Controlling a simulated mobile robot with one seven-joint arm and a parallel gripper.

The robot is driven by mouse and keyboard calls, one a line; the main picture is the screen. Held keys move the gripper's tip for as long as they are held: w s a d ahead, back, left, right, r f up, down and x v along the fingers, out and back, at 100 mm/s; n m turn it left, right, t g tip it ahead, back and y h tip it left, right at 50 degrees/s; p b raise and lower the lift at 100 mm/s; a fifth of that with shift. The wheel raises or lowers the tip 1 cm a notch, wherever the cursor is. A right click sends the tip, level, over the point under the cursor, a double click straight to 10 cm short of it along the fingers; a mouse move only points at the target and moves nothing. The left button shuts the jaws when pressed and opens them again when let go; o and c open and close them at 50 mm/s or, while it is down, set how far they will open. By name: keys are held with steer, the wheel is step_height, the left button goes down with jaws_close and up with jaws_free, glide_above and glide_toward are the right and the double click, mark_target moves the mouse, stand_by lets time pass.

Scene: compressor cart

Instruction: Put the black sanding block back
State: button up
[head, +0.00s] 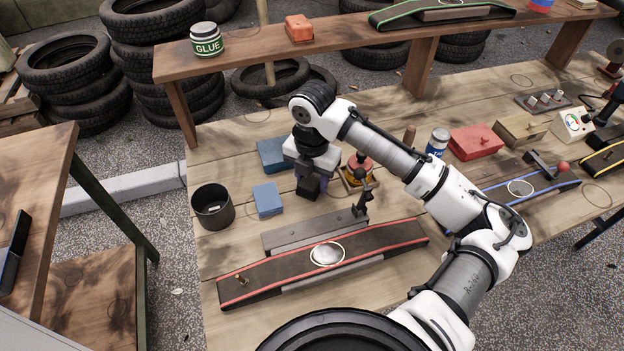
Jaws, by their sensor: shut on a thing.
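My gripper (309,188) points down over the middle of the workbench, to the right of the two blue blocks. It is shut on a small dark thing, which looks like the black sanding block (308,189). The fingers and wrist hide much of it, and I cannot tell whether it touches the bench top. One blue block (267,200) lies just left of the gripper. A larger blue block (272,154) lies behind and is partly covered by my wrist.
A black open can (212,207) stands at the bench's left. A red-edged black ramp (380,240) with a lever (361,198) lies in front. A red-topped item (358,170) is close right of my gripper. A raised shelf (250,62) with a glue tin (206,40) runs behind.

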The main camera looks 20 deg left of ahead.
mark_target(312, 178)
steer(key=shift+f, duration=0.5)
steer(key=shift+f, duration=0.2)
steer(key=o, duration=1)
steer(key=shift+r, duration=0.15)
step_height(312, 178, up, 12)
steer(key=b, duration=0.1)
